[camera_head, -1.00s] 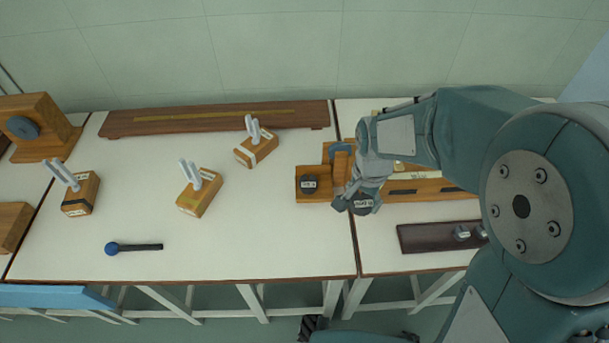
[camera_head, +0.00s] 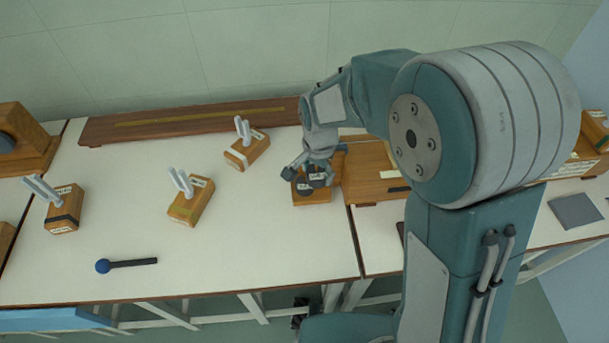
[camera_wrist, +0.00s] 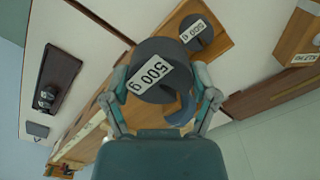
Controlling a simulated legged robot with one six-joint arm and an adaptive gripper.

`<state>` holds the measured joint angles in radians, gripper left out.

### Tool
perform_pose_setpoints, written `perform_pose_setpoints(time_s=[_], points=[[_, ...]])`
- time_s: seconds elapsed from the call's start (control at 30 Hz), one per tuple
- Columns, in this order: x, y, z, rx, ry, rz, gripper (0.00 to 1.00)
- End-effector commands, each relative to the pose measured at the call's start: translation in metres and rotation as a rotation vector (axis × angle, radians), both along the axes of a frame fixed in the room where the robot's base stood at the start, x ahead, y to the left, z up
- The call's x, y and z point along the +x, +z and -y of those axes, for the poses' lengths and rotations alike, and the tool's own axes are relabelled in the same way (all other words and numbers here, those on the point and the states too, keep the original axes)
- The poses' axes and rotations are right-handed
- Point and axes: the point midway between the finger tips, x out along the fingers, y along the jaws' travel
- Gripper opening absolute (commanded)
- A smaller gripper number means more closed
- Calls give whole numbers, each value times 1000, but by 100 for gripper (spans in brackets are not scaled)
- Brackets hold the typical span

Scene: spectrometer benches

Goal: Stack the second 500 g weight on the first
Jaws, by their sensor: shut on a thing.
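My gripper (camera_head: 308,170) is shut on a dark round weight (camera_wrist: 168,58) labelled 500 g, which also shows between its fingers in the head view (camera_head: 318,180). In the wrist view, one finger lies on each side of this weight. A second dark round 500 g weight (camera_wrist: 194,33) sits on a wooden block (camera_wrist: 216,47) just beyond the held one. In the head view, the block (camera_head: 312,199) stands near the table's right end, and the held weight is over it. The lower weight (camera_head: 303,188) is partly covered there. I cannot tell whether the two weights touch.
Several wooden blocks with pale prongs (camera_head: 190,203) stand on the left. A blue-headed mallet (camera_head: 125,264) lies in front. A long dark board (camera_head: 190,119) runs along the back. A wooden box (camera_head: 375,175) stands close right of the weight block. The front middle is clear.

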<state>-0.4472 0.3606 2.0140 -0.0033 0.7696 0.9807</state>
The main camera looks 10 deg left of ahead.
Motion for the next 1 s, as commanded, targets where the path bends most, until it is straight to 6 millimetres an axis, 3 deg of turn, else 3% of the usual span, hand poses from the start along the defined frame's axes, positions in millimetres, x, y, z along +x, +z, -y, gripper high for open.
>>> perform_pose_setpoints(time_s=[0.1,0.4,0.63,0.83,1.0], points=[[17,-13,-12,0,1,-1,15],[45,-53,-29,4,0,1,15],[53,-66,-37,1,0,2,15],[53,-94,-37,0,0,0,15],[53,-95,-36,4,0,3,15]])
